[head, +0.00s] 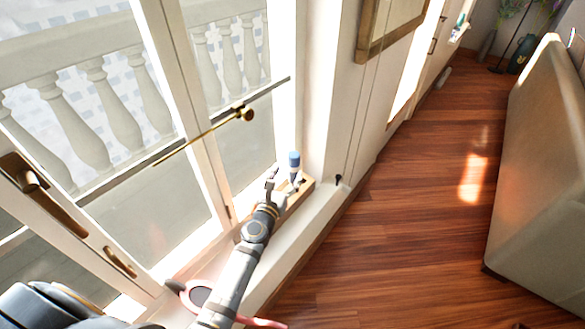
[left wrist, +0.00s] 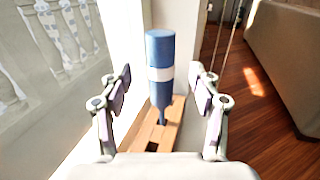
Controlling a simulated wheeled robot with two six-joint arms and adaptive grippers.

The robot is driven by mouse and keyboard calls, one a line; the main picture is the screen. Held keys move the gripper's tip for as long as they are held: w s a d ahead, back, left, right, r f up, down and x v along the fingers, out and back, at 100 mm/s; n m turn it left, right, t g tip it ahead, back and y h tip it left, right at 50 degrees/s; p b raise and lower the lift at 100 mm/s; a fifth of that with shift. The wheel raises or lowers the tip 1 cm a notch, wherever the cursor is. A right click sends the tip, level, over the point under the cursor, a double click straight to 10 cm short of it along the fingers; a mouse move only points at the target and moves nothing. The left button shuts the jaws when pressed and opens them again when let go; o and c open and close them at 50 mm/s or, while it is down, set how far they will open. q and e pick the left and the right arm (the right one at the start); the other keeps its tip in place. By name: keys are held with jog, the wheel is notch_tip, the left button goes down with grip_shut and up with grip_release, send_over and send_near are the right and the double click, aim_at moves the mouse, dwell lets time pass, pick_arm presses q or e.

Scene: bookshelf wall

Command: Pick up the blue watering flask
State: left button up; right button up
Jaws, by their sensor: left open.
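The blue watering flask (head: 294,161) stands at the far end of a wooden holder on the window sill in the head view. In the left wrist view the flask (left wrist: 160,75) is blue with a white band and a narrow lower tip pointing down to the holder. My left gripper (head: 283,181) is close to it. In the left wrist view my left gripper (left wrist: 160,86) is open, with one finger on each side of the flask and visible gaps to both. My right gripper is not in view.
The wooden holder (left wrist: 136,143) has dark slots. A red and grey round object (head: 198,297) lies near my arm. A beige sofa (head: 540,170) stands right; the wood floor between is clear.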

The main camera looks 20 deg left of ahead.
aim_at(292, 166)
pick_arm(q)
jog(key=shift+w+a+f, duration=0.1)
jog(key=shift+w+a, duration=0.05)
jog(key=shift+w, duration=0.55)
jog(key=shift+w+f, duration=0.1)
jog(key=shift+w, duration=0.05)
jog(key=w, duration=0.5)
jog(key=shift+w+d+b, duration=0.1)
jog(key=shift+d+b, duration=0.2)
jog(key=shift+b, duration=0.05)
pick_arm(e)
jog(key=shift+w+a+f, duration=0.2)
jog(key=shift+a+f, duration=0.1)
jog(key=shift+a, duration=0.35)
pick_arm(q)
jog(key=shift+c, duration=1.2)
jog(key=c, duration=1)
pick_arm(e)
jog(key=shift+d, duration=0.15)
pick_arm(q)
jog(key=shift+r, duration=0.2)
jog(key=shift+c, duration=0.2)
